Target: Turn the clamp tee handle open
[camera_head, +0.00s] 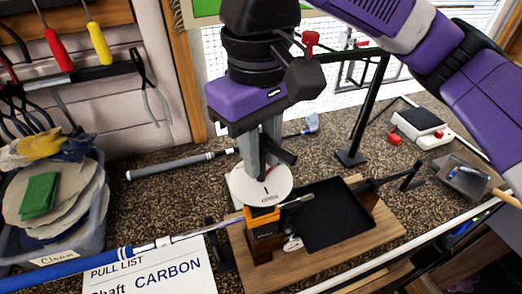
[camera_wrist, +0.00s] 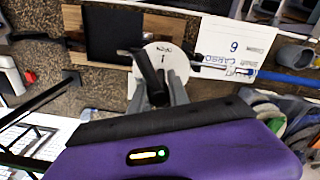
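The clamp (camera_head: 264,236), an orange and black block on a wooden board, stands with a pale shaft running through it. A white round disc (camera_head: 262,187) with small print sits above the clamp and also shows in the wrist view (camera_wrist: 174,57). A black bar (camera_head: 279,151), which looks like the tee handle, lies between the fingers of my gripper (camera_head: 262,160) over the disc. In the wrist view the bar (camera_wrist: 149,72) is between my two grey fingers (camera_wrist: 160,92). The fingers are apart, but I cannot tell whether they press on the bar.
A black tray (camera_head: 336,214) lies right of the clamp. A blue-ended shaft (camera_head: 82,259) extends left over a pull list sheet (camera_head: 150,273). A black upright post (camera_head: 368,110) stands behind right. A bin of pads (camera_head: 62,240) is at left.

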